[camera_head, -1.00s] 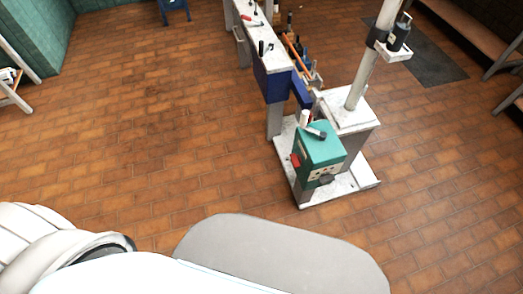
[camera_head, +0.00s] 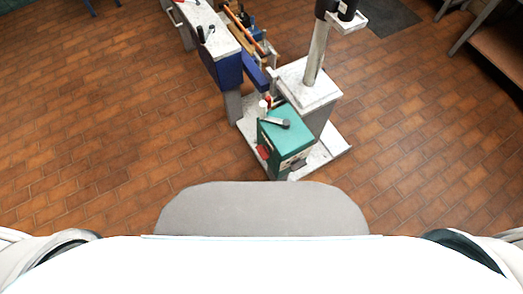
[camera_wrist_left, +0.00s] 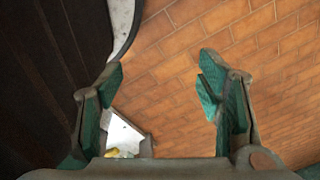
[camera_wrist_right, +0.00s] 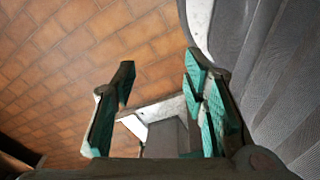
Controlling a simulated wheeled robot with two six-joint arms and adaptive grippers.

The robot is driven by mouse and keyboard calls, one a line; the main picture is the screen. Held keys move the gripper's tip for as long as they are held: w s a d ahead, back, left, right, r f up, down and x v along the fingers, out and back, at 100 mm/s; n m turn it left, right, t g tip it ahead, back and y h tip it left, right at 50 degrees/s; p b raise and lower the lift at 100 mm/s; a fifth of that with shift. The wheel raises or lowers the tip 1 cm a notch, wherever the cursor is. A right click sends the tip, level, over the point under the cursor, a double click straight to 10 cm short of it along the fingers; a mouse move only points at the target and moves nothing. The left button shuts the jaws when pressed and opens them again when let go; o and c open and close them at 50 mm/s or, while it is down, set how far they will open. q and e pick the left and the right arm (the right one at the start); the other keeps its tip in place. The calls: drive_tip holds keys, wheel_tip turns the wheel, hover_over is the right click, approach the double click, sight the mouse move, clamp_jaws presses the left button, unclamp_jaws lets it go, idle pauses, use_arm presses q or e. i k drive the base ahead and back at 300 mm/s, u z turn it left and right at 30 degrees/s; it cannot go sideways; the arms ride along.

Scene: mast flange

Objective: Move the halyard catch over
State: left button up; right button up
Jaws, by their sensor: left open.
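A pale mast post (camera_head: 317,57) rises from a white-topped block (camera_head: 308,88) in the head view. Dark fittings (camera_head: 325,9) sit on it at the top edge of the picture, partly cut off. A teal box (camera_head: 287,135) stands in front, with a small grey lever-like part (camera_head: 277,122) on its top. I cannot tell which part is the halyard catch. My left gripper (camera_wrist_left: 160,78) is open and empty above tiled floor in the left wrist view. My right gripper (camera_wrist_right: 159,75) is open and empty in the right wrist view. Neither gripper shows in the head view.
A narrow bench (camera_head: 205,30) with a blue end panel (camera_head: 228,70) runs back from the box, carrying small tools. A white base plate (camera_head: 325,155) lies under the stand. A shelf or bench (camera_head: 497,55) is at the upper right. Brown tiled floor is clear on both sides.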

sight(263, 151)
drive_tip(key=z, duration=1.3)
drive_tip(key=i, duration=0.4)
drive_tip(key=u, duration=1.2)
